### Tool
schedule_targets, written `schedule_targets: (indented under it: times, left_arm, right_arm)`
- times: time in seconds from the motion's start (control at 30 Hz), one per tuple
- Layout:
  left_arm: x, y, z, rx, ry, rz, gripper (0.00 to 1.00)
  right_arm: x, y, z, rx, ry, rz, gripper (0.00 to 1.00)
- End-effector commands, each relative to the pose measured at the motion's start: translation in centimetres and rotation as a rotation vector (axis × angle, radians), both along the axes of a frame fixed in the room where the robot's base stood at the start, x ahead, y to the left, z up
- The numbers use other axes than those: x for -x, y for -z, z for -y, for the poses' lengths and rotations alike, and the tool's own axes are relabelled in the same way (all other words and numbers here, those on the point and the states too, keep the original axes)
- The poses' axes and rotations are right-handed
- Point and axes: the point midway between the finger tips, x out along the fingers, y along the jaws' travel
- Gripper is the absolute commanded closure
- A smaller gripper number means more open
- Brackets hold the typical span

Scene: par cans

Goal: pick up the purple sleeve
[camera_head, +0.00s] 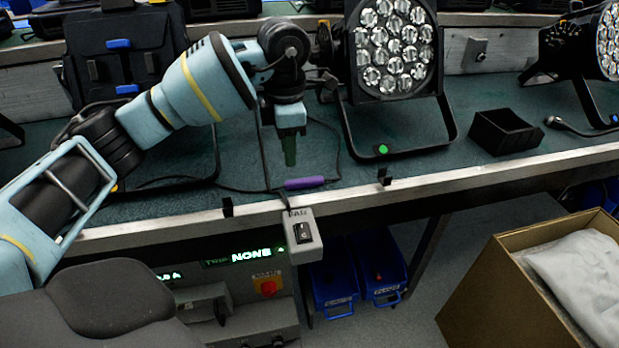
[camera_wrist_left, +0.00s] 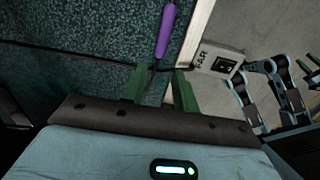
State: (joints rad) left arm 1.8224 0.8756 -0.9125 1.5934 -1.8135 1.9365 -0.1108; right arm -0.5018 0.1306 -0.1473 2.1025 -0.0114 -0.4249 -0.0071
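The purple sleeve (camera_head: 304,183) lies on the green bench mat near the front edge, below the large lamp. It also shows as an upright purple bar in the left wrist view (camera_wrist_left: 166,32), beyond the fingertips. A thin dark cable runs from its end, passing between the fingers in that view. My left gripper (camera_head: 290,152) points down above the mat, a little behind and left of the sleeve, apart from it. Its two green fingers (camera_wrist_left: 160,84) are spread with nothing held between them.
A par can (camera_head: 395,45) stands just behind the sleeve on its black yoke. A small black tray (camera_head: 505,131) is to the right. A grey switch box (camera_head: 302,236) hangs at the bench's front edge. A cardboard box (camera_head: 511,292) stands on the floor at right.

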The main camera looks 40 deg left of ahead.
Motion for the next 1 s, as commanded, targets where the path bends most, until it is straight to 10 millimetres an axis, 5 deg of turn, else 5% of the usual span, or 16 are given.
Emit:
schedule_targets:
  times: [1.0]
  left_arm:
    - [-0.4, 7.9, 0.3, 0.002, 0.001, -0.001, 0.71]
  right_arm:
    - [-0.1, 1.4, 0.3, 0.004, 0.002, -0.003, 0.64]
